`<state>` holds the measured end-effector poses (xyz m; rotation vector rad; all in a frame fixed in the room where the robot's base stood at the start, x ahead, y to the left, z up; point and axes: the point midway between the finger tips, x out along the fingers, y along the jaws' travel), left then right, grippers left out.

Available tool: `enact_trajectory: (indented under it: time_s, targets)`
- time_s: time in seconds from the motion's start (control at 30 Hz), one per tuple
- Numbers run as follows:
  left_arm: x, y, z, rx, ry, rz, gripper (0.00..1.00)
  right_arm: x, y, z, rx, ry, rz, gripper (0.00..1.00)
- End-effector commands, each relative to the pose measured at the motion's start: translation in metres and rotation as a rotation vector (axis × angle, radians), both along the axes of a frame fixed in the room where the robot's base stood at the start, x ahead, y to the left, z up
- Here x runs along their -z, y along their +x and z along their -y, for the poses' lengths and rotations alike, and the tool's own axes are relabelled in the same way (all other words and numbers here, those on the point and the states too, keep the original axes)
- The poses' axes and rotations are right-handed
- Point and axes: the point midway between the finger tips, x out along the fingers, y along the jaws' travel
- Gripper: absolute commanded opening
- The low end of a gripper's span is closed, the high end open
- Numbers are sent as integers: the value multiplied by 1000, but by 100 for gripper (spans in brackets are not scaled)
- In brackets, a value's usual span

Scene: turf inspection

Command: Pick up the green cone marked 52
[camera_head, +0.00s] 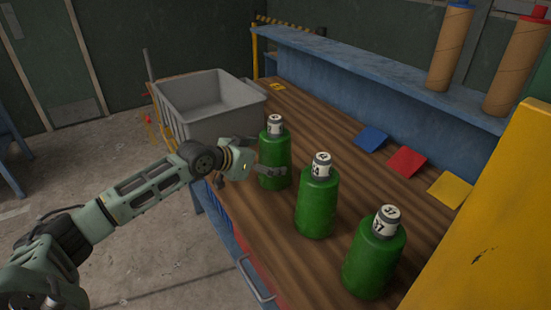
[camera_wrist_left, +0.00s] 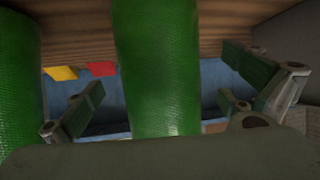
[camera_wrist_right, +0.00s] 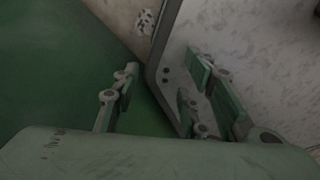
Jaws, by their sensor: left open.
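Three green cones with white number labels stand upright in a row on the brown tabletop in the head view. The near cone (camera_head: 373,262) reads 37. The numbers on the middle cone (camera_head: 317,205) and the far cone (camera_head: 275,150) are too small to read surely. My left gripper (camera_head: 252,175) is open at the far cone, one finger in front of its lower body. In the left wrist view a green cone (camera_wrist_left: 155,65) stands between the open fingers; contact cannot be told. My right gripper (camera_wrist_right: 168,88) is open and empty, seen only in its wrist view.
A grey bin (camera_head: 205,103) stands beyond the far cone. Blue (camera_head: 371,139), red (camera_head: 406,162) and yellow (camera_head: 450,190) squares lie behind the cones. A blue shelf (camera_head: 385,75) holds cardboard rolls. A yellow panel (camera_head: 490,220) blocks the right side.

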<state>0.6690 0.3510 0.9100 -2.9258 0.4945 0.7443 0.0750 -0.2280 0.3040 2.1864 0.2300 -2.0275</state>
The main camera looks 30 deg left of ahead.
Motion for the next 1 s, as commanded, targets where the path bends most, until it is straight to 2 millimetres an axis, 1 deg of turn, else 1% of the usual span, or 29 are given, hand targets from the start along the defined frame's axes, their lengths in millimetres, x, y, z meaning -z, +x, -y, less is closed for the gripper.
enact_trajectory:
  time_s: [0.03, 0.1, 0.2, 0.4, 0.5, 0.57, 1.0]
  targets:
    - [0, 8, 4, 0, -5, 0, 100, -3, -3, -3, -1, 3, -4, 40]
    - [5, 18, 7, 0, -4, 1, 100, -5, -3, -3, -2, 3, -4, 40]
    - [12, 27, 10, -1, -4, 1, 100, -5, 1, -1, -2, 1, 2, 40]
    - [15, 32, 11, 0, 1, 1, 100, -6, 18, 6, 0, -5, 27, 40]
    - [15, 32, 11, 0, 1, 1, 100, -6, 21, 8, 2, -8, 33, 40]
    - [15, 32, 11, 0, 0, 1, 96, -6, 21, 9, 3, -9, 32, 40]
    - [15, 31, 11, 0, -1, 0, 57, -5, 11, 10, 2, -11, 17, 40]
